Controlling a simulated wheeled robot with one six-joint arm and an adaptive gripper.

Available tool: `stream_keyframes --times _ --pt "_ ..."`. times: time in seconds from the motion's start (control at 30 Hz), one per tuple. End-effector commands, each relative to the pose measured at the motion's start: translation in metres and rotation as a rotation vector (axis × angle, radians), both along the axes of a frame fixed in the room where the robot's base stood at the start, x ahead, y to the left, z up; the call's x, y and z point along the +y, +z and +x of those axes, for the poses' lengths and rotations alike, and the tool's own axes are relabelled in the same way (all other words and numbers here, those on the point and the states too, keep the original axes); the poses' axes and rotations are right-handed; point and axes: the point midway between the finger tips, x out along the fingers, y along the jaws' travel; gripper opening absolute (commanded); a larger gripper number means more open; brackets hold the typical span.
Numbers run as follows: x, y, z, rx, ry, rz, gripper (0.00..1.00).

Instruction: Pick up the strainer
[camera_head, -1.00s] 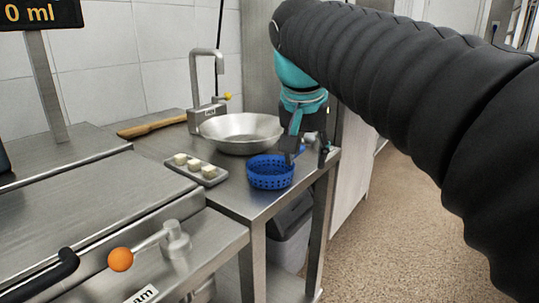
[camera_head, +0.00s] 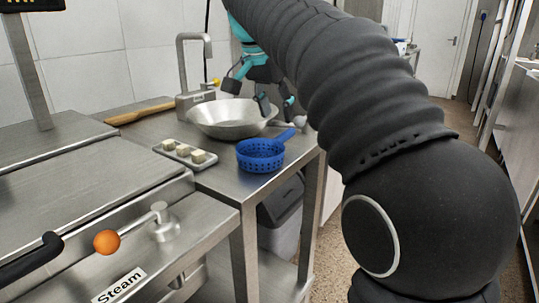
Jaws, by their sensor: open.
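The strainer (camera_head: 260,156) is a blue perforated basket with a short blue handle pointing up and to the right. It stands upright on the steel table near its front right edge. My gripper (camera_head: 248,95) is above and behind the strainer, over the metal bowl (camera_head: 213,128). Its dark fingers are spread apart and nothing shows between them. It is apart from the strainer.
A small tray (camera_head: 168,153) with several pale cubes lies left of the strainer. A faucet (camera_head: 181,60) and a wooden-handled tool (camera_head: 140,112) are behind. An orange-knobbed lever (camera_head: 107,242) stands at front left. The table edge is close to the strainer.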

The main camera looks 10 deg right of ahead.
Motion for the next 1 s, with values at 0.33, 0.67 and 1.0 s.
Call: stream_keyframes --times 0.33,0.67,1.0 --pt "-0.009 -0.030 0.009 0.000 0.001 -0.001 0.48" --pt "-0.022 -0.067 0.023 0.001 0.001 -0.001 0.48" --pt "-0.024 -0.074 0.025 -0.001 0.001 0.000 0.48"
